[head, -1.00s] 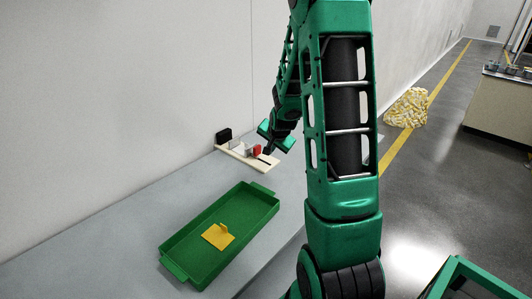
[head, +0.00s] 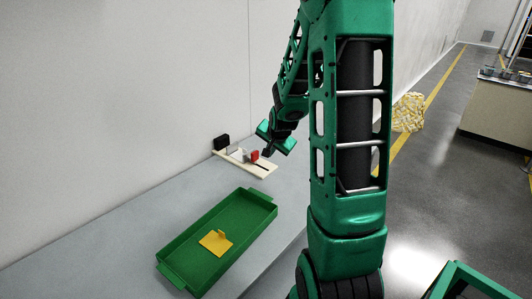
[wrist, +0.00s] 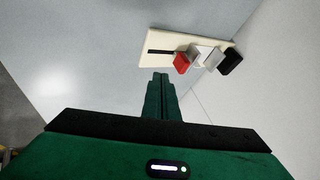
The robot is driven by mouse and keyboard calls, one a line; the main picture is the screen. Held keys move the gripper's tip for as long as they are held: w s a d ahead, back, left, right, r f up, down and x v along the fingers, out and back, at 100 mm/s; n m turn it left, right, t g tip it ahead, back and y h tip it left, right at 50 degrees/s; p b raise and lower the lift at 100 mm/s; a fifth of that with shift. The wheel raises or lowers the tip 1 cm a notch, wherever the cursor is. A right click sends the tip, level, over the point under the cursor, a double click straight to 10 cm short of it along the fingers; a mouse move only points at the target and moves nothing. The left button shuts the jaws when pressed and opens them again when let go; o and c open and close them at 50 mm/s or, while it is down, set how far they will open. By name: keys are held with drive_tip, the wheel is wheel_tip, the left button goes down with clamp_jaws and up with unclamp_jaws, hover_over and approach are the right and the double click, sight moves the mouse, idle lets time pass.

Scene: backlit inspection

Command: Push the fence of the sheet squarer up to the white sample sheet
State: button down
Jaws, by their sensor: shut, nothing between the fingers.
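The sheet squarer (head: 262,170) is a narrow cream board on the bench near the wall, with a dark slot (wrist: 161,51) at one end. A red block (head: 254,156), which looks like the fence, stands by the slot. A pale upright piece (head: 236,152), perhaps the white sample sheet, stands between it and a black block (head: 221,142) at the far left end. The wrist view shows pale and grey pieces (wrist: 212,57) close to the red block; I cannot tell if they touch. My gripper (wrist: 160,76) is shut and empty, beside the board at its slot end, seemingly apart from the red block.
A green tray (head: 175,266) with a yellow piece (head: 214,242) in it lies on the grey bench in front of the squarer. The wall (head: 120,100) runs close behind the board. Bare bench (head: 110,250) lies left of the tray.

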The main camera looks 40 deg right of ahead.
sight(256, 156)
drive_tip(key=x, duration=0.8)
drive_tip(key=shift+w+d+f, duration=0.1)
drive_tip(key=shift+w+f, duration=0.2)
drive_tip(key=shift+w+a+r, duration=0.1)
drive_tip(key=shift+w+a, duration=0.05)
drive_tip(key=shift+w, duration=0.45)
drive_tip(key=shift+w+a, duration=0.1)
drive_tip(key=shift+w, duration=0.45)
drive_tip(key=shift+w+a, duration=0.1)
drive_tip(key=shift+w, duration=0.55)
drive_tip(key=shift+w+a+r, duration=0.1)
drive_tip(key=shift+w+a, duration=0.05)
drive_tip(key=shift+w, duration=0.4)
